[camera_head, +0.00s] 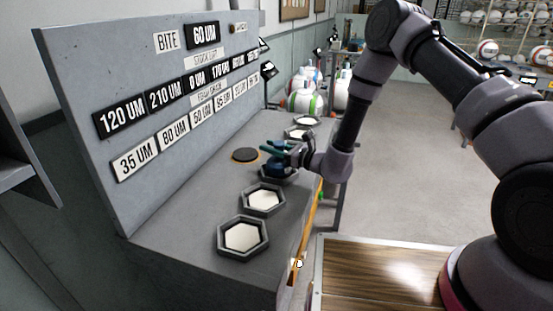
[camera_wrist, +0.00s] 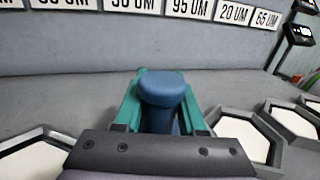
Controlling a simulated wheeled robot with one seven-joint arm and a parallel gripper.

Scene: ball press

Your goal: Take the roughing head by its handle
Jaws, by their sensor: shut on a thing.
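The roughing head shows as a blue round-topped handle (camera_wrist: 163,92) in the wrist view, upright between the green fingers of my gripper (camera_wrist: 160,112). My gripper is shut on this handle, one finger on each side. In the head view my gripper (camera_head: 278,150) is low over the grey bench, and the blue head (camera_head: 280,169) sits at a hexagonal holder beneath it. The lower part of the head is hidden by my gripper and wrist, so I cannot tell whether it touches the holder.
Hexagonal trays with white pads (camera_head: 243,236) (camera_head: 263,199) line the grey bench. A dark round disc (camera_head: 245,155) lies behind my gripper. A board with micron labels (camera_head: 150,110) rises along the back. A wooden-topped surface (camera_head: 375,270) stands in front.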

